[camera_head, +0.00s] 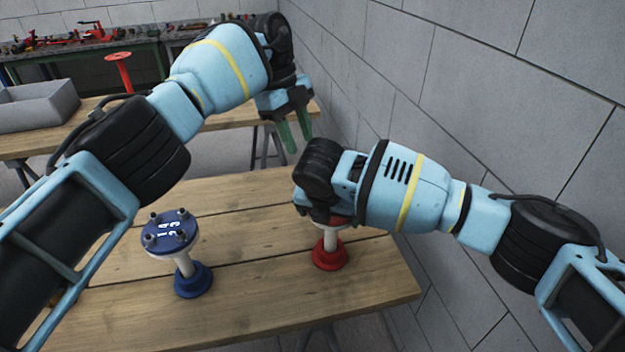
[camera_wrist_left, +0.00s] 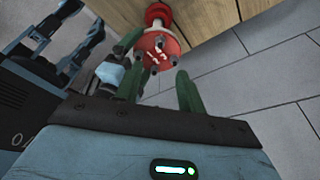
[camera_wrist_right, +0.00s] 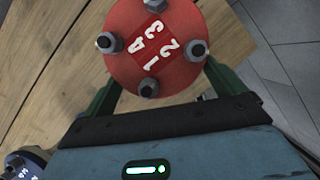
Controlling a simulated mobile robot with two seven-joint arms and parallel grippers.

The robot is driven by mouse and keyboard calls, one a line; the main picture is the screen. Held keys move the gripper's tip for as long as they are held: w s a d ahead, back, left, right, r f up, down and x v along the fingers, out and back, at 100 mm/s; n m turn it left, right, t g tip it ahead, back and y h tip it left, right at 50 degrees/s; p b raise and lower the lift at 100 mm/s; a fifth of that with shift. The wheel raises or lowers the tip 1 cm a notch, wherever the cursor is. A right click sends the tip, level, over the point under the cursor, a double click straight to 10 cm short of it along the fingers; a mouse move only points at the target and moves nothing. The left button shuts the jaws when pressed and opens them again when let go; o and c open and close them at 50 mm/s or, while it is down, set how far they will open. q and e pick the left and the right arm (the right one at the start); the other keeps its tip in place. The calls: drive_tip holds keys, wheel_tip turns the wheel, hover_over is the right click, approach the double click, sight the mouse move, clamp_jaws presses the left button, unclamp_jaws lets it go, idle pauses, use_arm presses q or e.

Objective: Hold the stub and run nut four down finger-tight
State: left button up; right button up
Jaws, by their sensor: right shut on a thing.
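The red stub (camera_head: 331,248) stands upright on the table with a red base and pale neck. Its red top flange (camera_wrist_right: 150,45) carries a label with numbers 1 to 4 and a bolt with a nut by each. The nut by the four (camera_wrist_right: 109,42) is at the left in the right wrist view; how tight it is cannot be told. My right gripper (camera_wrist_right: 164,84) is shut on the stub, a green finger on each side below the flange. My left gripper (camera_head: 296,131) is open and empty, in the air above and behind the stub. The flange also shows beyond its fingers in the left wrist view (camera_wrist_left: 157,47).
A blue stub (camera_head: 183,255) with a numbered, bolted flange stands left on the wooden table (camera_head: 250,282). A grey block wall (camera_head: 480,100) is close on the right. A grey bin (camera_head: 38,105) sits on a bench behind.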

use_arm(q)
drive_tip(key=n, duration=0.1)
drive_tip(key=a+n+h, duration=0.1)
drive_tip(key=shift+w+a+f+n, duration=0.1)
drive_tip(key=shift+w+a+n, duration=0.05)
drive_tip(key=shift+n, duration=0.25)
drive_tip(key=shift+f, duration=0.1)
drive_tip(key=x, duration=1.1)
drive_tip(key=shift+f, duration=0.4)
clamp_jaws()
